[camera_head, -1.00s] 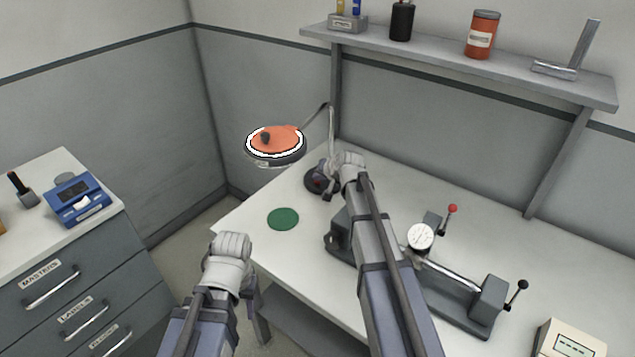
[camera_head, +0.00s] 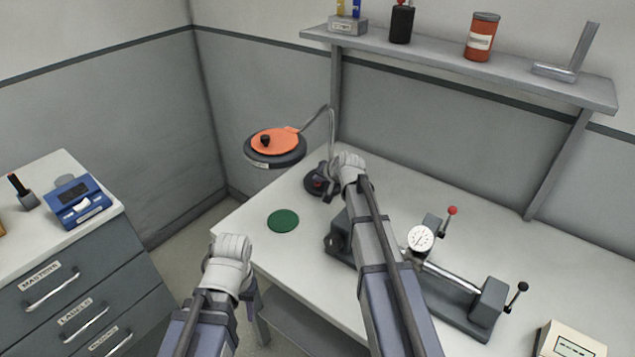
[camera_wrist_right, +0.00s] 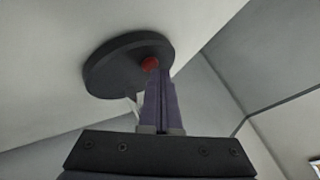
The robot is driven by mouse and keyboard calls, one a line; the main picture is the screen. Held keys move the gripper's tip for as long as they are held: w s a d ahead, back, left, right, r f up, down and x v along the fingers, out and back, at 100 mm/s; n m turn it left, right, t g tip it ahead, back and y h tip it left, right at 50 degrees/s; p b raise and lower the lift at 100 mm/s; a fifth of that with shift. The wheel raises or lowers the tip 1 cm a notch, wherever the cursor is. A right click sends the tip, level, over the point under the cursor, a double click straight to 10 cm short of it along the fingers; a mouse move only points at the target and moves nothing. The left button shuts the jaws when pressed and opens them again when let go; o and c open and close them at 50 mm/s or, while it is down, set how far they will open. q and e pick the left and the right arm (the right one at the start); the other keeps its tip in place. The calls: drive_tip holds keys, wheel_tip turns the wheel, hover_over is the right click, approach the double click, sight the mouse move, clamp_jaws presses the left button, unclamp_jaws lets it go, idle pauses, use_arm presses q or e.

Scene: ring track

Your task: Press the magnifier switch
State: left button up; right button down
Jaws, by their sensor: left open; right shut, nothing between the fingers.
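The magnifier has a round dark head with an orange cover (camera_head: 275,140) on a thin bent arm. Its ring is dark. Its round dark base (camera_head: 315,180) stands on the bench, and the base also shows in the right wrist view (camera_wrist_right: 110,66). A red switch (camera_wrist_right: 151,63) is on that base. My right gripper (camera_wrist_right: 158,72) is shut and empty, its tips at the red switch; I cannot tell whether they touch it. In the head view my right gripper (camera_head: 332,190) is over the base. My left gripper (camera_head: 232,248) is open, away from the magnifier, its fingers mostly hidden.
A green disc (camera_head: 283,220) lies on the bench near its left edge. A dial gauge fixture (camera_head: 455,300) stands right of my right arm. A drawer cabinet (camera_head: 85,285) is at left. A shelf (camera_head: 470,75) runs along the back wall.

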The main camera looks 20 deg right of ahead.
drive_tip(key=shift+r+p, duration=0.4)
drive_tip(key=shift+r, duration=0.25)
wheel_tip(320, 180, up, 5)
drive_tip(key=p, duration=0.5)
idle(0.6)
